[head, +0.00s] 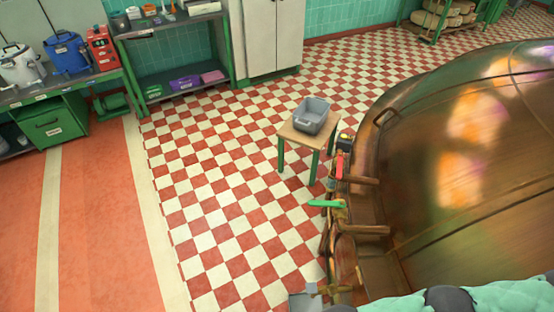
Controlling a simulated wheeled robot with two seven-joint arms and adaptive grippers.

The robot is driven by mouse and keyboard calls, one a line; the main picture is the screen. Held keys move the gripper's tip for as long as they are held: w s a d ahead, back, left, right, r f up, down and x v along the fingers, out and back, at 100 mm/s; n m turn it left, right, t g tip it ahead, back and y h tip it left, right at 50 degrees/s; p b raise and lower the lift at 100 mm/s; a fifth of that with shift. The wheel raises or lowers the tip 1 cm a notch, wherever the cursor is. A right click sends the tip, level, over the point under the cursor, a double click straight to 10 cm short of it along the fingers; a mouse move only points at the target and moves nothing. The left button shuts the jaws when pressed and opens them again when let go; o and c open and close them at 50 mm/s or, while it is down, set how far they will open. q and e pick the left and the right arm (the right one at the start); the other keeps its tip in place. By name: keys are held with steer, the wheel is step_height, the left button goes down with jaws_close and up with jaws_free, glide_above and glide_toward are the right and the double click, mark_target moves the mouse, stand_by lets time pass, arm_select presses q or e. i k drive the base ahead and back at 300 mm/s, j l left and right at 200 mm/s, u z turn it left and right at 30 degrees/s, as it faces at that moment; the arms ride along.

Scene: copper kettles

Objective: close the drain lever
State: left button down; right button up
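A large copper kettle (420,180) fills the right side of the head view. On its near left side, a green lever handle (327,204) sticks out to the left, roughly level. Just above it in the picture, a red lever handle (340,165) points along the kettle's side. I cannot tell from any label which one is the drain lever.
A small wooden table (297,135) with a grey bin (312,115) stands beside the kettle. A shelf unit (172,60) and a bench with pots (75,85) are at the upper left. The checkered floor (215,190) is clear.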

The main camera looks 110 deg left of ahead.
mark_target(338, 175)
steer(key=u, duration=3.15)
